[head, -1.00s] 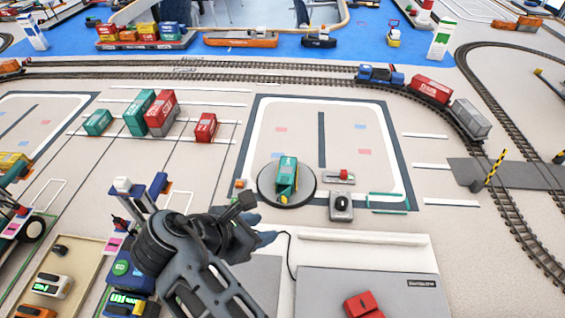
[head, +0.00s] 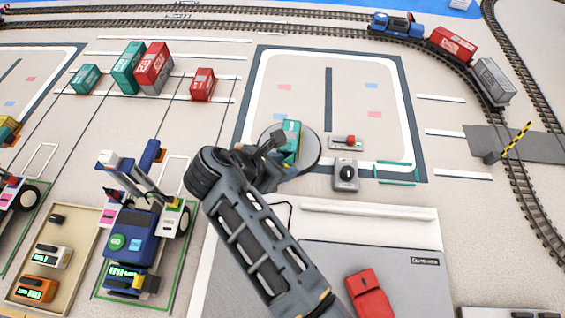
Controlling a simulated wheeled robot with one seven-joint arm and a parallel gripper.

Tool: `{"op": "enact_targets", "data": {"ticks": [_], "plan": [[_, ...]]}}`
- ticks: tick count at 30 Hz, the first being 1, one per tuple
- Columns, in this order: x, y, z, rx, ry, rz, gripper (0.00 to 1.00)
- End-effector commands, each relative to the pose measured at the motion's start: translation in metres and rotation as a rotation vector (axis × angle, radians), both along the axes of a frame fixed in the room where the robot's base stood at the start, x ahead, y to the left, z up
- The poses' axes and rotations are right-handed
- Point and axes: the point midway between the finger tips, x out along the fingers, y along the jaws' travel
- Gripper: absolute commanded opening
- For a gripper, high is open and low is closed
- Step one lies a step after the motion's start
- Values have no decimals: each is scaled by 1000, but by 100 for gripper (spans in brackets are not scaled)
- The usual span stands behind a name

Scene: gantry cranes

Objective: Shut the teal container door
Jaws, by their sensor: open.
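The teal container (head: 293,133) stands on a round grey turntable (head: 311,151) inside the white-lined pad. Its upper part shows; my gripper covers its near end, so the door and how far it stands open cannot be seen. My gripper (head: 281,158) is open, right at the near left side of the container. Its fingers are mostly hidden by my own wrist, and I cannot tell whether they touch the door.
A grey box with a black knob (head: 345,175) and a small panel with a red button (head: 348,142) stand right of the turntable. A red car (head: 368,295) is on the grey slab in front. Containers, including a red one (head: 202,84), stand left. The pad behind is clear.

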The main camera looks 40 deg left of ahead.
Motion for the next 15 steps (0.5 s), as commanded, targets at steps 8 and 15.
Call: {"op": "enact_targets", "data": {"ticks": [8,15], "plan": [[4,-1,-3,1,0,0,43],[4,0,-3,1,0,1,26]]}}
